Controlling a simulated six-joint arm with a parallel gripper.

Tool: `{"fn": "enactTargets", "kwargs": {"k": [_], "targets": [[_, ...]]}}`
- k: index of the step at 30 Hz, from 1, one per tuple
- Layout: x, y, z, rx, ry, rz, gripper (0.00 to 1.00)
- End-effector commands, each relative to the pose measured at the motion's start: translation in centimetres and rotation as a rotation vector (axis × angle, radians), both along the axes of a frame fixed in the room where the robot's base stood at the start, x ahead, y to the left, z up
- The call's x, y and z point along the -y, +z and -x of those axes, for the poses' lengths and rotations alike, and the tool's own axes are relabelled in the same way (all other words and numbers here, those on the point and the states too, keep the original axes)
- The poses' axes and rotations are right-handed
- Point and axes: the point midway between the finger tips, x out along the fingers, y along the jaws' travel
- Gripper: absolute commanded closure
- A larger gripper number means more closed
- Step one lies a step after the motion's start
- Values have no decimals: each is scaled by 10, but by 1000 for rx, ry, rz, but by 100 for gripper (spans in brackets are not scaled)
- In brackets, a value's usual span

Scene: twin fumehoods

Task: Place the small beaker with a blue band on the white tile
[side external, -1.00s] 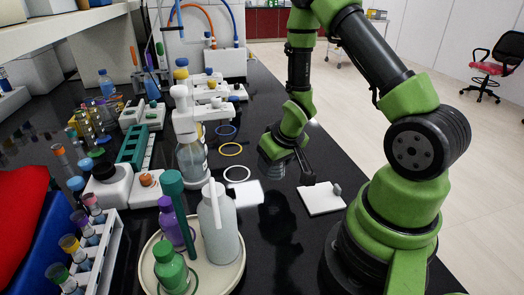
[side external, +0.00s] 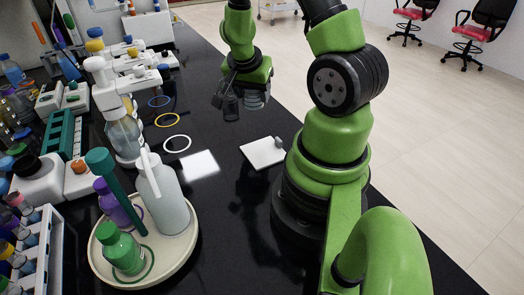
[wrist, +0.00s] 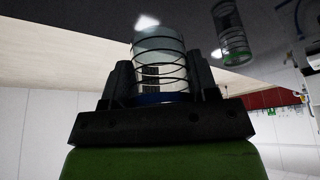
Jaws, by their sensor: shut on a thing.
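My gripper (wrist: 160,85) is shut around a small clear beaker (wrist: 158,97) with dark rings and a blue band, seen in the wrist view. In the side view my gripper (side external: 229,98) is over the far part of the black counter, with the glass (side external: 231,108) dark and hard to make out. A white tile (side external: 258,154) with a small grey piece at its right edge lies on the counter, nearer the camera than my gripper. A flat bright white square (side external: 200,166) lies left of it; I cannot tell whether it is a tile or a light patch.
Another beaker, with a green band (wrist: 234,52), stands apart from my gripper. Blue, yellow and white rings (side external: 177,136) lie left of it. A round tray (side external: 178,254) with bottles stands in front; racks and bottles crowd the left.

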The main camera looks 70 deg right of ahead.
Motion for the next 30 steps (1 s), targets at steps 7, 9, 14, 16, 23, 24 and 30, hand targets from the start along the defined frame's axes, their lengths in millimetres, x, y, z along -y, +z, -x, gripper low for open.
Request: {"fn": "enactTargets", "kwargs": {"k": [7,9,14,16,23,24,30], "targets": [[-13,12,29,0,-464,0,74],[-22,15,36,0,-612,0,74],[-44,18,42,0,-898,0,74],[-52,19,42,0,-987,0,74],[-63,12,41,-4,-1117,2,74],[-64,6,42,-8,-1120,3,74],[-64,-28,42,-8,-1120,2,74]]}}
